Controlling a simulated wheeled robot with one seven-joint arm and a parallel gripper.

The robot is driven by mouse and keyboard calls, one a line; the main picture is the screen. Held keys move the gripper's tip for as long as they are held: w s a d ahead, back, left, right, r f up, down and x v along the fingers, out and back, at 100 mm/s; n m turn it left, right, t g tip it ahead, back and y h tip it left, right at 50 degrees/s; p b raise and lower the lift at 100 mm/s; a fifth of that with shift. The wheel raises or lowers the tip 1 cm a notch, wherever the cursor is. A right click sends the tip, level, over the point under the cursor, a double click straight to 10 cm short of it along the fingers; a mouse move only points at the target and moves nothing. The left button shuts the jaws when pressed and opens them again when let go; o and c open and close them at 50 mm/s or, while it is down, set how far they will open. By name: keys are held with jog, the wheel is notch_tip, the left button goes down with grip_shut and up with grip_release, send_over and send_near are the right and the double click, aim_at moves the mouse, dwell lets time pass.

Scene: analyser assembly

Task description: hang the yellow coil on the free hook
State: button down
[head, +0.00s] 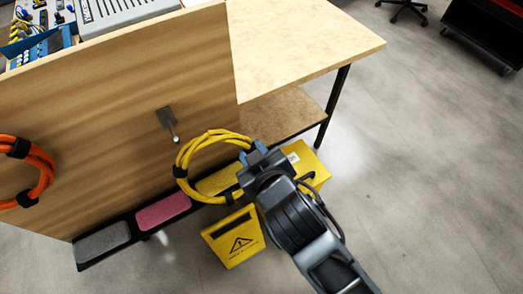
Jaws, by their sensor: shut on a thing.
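The yellow coil (184,157) is a loop of cable with black straps. My gripper (255,157) is shut on its right side and holds it in front of the wooden panel. The free hook (168,124) is a grey metal peg that sticks out of the panel, with nothing on it. It shows just above and left of the coil, and the coil is apart from it in the picture. How far the coil is from the panel I cannot tell.
An orange coil (46,163) is at the far left of the wooden panel (90,100). Below is a rail with grey and pink pads (163,211). Yellow boxes, one with a warning sign (235,238), stand below the coil. A wooden table (300,40) is behind.

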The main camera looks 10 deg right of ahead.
aim_at(219, 134)
jog(key=shift+s+a+r+t, duration=0.15)
jog(key=shift+s+r+t, duration=0.1)
jog(key=shift+t, duration=0.15)
jog(key=s+a+r+n+t+y+b, duration=0.2)
jog(key=s+a+r+y, duration=0.1)
jog(key=s+a+r, duration=0.15)
jog(key=shift+w+d+r+x, duration=0.1)
jog(key=shift+d+r+x, duration=0.1)
jog(key=shift+x, duration=1.55)
jog(key=shift+w+d+r+x, duration=0.1)
jog(key=shift+d+r+x, duration=0.1)
jog(key=shift+x, duration=1.55)
jog(key=shift+w+d+r+x, duration=0.1)
jog(key=shift+r+x, duration=0.1)
jog(key=shift+x, duration=1.55)
jog(key=shift+w+a+f+b, duration=0.1)
jog(key=shift+w+f+b, duration=0.15)
jog(key=shift+f+b, duration=0.4)
jog(key=shift+w+a+f+b, duration=0.1)
jog(key=shift+w+f+b, duration=0.15)
jog(key=shift+f+b, duration=0.35)
jog(key=shift+f, duration=0.1)
